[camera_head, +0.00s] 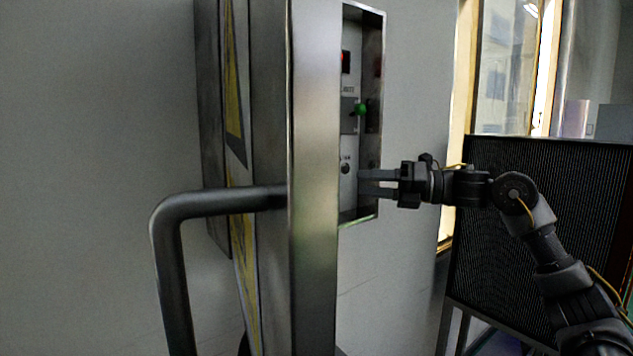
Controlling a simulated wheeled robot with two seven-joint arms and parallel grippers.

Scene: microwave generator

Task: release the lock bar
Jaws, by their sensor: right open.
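A thick dark bent bar (218,202) juts out to the left from the tall metal cabinet or door (315,180) and turns down; I cannot tell for sure whether it is the lock bar. The metal edge hides the panel's left side. My left gripper is not in view.
A black ribbed panel (545,220) stands at the right behind my right arm, below a bright window (505,70). The plain grey wall (90,120) at the left is clear. A yellow strip (236,90) runs down the cabinet's side.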

